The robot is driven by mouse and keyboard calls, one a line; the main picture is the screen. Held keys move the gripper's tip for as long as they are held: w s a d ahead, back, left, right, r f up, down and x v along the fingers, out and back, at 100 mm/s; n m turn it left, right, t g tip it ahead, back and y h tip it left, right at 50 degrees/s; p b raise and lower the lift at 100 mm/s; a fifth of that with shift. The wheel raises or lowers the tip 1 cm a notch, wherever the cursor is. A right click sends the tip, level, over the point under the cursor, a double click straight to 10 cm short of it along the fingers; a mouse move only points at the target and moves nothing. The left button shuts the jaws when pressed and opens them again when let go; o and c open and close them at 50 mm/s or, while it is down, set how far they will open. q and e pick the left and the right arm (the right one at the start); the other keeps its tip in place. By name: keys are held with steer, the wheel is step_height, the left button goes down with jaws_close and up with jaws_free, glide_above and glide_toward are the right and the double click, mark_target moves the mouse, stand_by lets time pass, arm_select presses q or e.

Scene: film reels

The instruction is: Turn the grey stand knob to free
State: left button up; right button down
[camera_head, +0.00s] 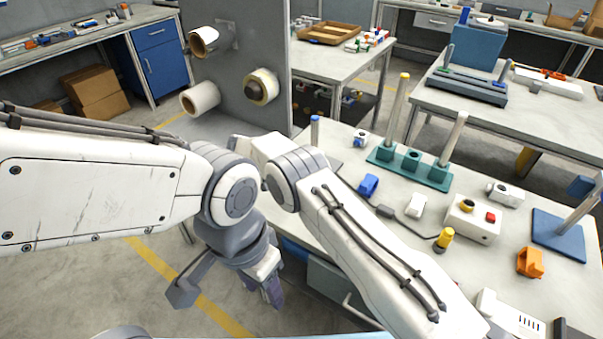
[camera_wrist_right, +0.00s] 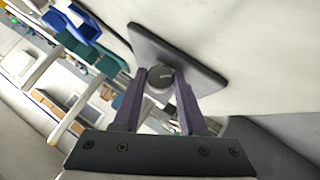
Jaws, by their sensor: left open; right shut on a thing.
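My right gripper (camera_wrist_right: 163,80) is shut on the knob, one purple finger on each side. Which way the knob is turned I cannot tell. In the head view, a post with a blue cap (camera_head: 315,132) and a grey base (camera_head: 335,162) are partly hidden behind my right arm, and the right fingertips are hidden. My left gripper (camera_head: 272,291) is open and empty, pointing down over the floor in front of the table.
On the table (camera_head: 395,222) are a green base with posts (camera_head: 411,163), a blue part (camera_head: 368,185), a white box with buttons (camera_head: 470,222), an orange part (camera_head: 530,262) and a blue stand (camera_head: 558,236). A grey panel with reels (camera_head: 262,86) stands behind my arms.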

steer(key=shift+r, duration=0.1)
stand_by(0.3)
steer(key=shift+c, duration=2.2)
jaws_free()
